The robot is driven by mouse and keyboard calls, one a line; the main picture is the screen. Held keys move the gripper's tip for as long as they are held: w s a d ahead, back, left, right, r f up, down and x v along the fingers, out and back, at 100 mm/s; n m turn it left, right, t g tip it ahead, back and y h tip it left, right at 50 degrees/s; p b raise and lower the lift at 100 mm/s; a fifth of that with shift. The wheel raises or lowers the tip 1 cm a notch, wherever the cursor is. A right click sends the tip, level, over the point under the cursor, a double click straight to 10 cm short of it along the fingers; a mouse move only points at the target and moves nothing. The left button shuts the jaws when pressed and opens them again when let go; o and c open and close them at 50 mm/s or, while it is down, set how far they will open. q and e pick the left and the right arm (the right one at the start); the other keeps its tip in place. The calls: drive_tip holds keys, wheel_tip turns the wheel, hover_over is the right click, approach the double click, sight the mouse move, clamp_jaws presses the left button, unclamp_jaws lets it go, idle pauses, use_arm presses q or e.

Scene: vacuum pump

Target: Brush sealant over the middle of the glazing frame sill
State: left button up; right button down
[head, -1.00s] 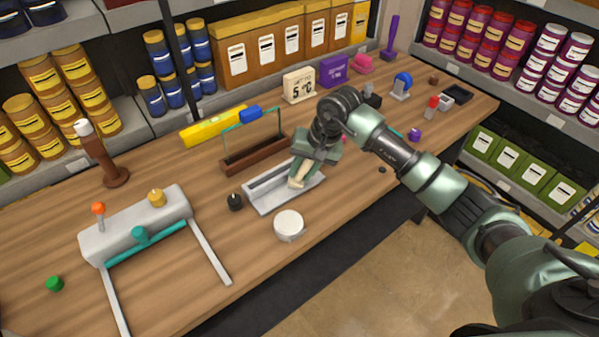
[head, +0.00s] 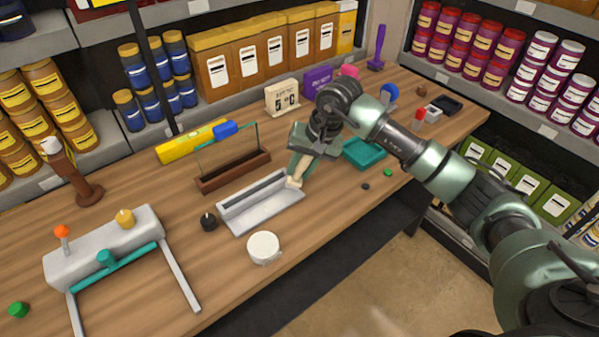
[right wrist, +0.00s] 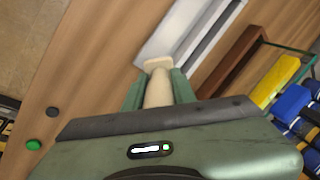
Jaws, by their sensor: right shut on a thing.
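The light-grey, long, ledged piece that looks like the glazing frame sill (head: 262,204) lies near the middle of the bench; part of it shows at the top of the right wrist view (right wrist: 185,35). My right gripper (head: 302,162) is shut on a beige brush (head: 294,182), gripped between green fingers in the right wrist view (right wrist: 158,85). The brush points down at the sill's right end. I cannot tell whether its tip touches the sill. No sealant is distinguishable on the sill. My left gripper is not in view.
Behind the sill stands a brown wooden base (head: 233,172) with a clear pane. A white round tin (head: 263,247) and black knob (head: 208,221) are close in front and left. A teal tray (head: 367,152) lies right of the gripper. A grey clamp fixture (head: 105,250) stands left.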

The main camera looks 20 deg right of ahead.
drive_tip(key=shift+s+a+r+p, duration=0.1)
drive_tip(key=shift+r+p, duration=0.05)
drive_tip(key=shift+r, duration=0.4)
drive_tip(key=shift+a+r+p, duration=0.1)
drive_tip(key=shift+r+p, duration=0.05)
drive_tip(key=shift+r, duration=0.4)
drive_tip(key=shift+w+p+v, duration=0.25)
drive_tip(key=shift+p+v, duration=0.15)
drive_tip(key=shift+v, duration=0.6)
drive_tip(key=shift+a+r, duration=0.15)
drive_tip(key=shift+r, duration=0.45)
drive_tip(key=shift+w+f, duration=0.1)
drive_tip(key=shift+f, duration=0.05)
drive_tip(key=shift+f+b, duration=0.5)
drive_tip(key=shift+b, duration=0.2)
drive_tip(key=shift+r, duration=0.1)
